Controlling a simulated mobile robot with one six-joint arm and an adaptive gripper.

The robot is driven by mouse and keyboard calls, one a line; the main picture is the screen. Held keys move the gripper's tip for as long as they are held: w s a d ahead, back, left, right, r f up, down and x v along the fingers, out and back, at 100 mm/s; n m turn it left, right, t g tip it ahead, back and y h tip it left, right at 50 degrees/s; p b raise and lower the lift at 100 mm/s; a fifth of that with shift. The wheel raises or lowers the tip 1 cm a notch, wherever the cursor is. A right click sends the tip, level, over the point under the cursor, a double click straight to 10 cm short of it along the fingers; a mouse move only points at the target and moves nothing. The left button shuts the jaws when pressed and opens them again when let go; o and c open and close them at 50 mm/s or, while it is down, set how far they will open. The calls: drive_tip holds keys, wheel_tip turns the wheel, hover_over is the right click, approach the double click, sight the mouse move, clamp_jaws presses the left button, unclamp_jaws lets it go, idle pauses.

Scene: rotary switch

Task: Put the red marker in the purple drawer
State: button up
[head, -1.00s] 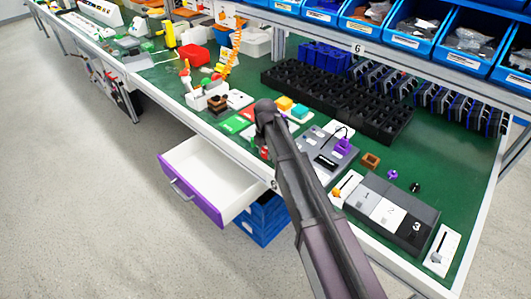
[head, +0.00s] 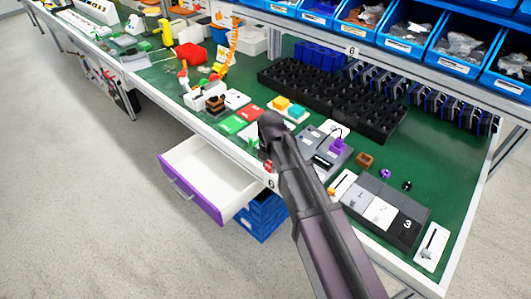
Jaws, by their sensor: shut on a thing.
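The purple drawer (head: 190,192) is pulled out below the table's front edge; its white inside (head: 208,165) looks empty. My arm comes in from the lower right and hides most of my gripper (head: 267,158). A small red thing, apparently the red marker (head: 268,167), shows at the gripper's end beside the dark arm. It is just in front of the table edge, right of the drawer's opening. The gripper appears shut on it; the fingers themselves are hardly visible.
Blue crates (head: 262,216) stand under the table, right of the drawer. Green and red cards (head: 234,124), a grey switch panel (head: 325,150) and numbered blocks (head: 383,211) lie near the front edge. A black rack (head: 335,100) is behind. The floor left of the drawer is clear.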

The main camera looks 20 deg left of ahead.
drive_tip(key=s+d, duration=0.2)
drive_tip(key=s, duration=0.1)
drive_tip(key=s+d, duration=0.1)
drive_tip(key=shift+s+d+r, duration=0.2)
drive_tip(key=shift+s+r, duration=0.1)
drive_tip(key=shift+s, duration=0.05)
drive_tip(key=shift+s, duration=0.1)
idle(0.5)
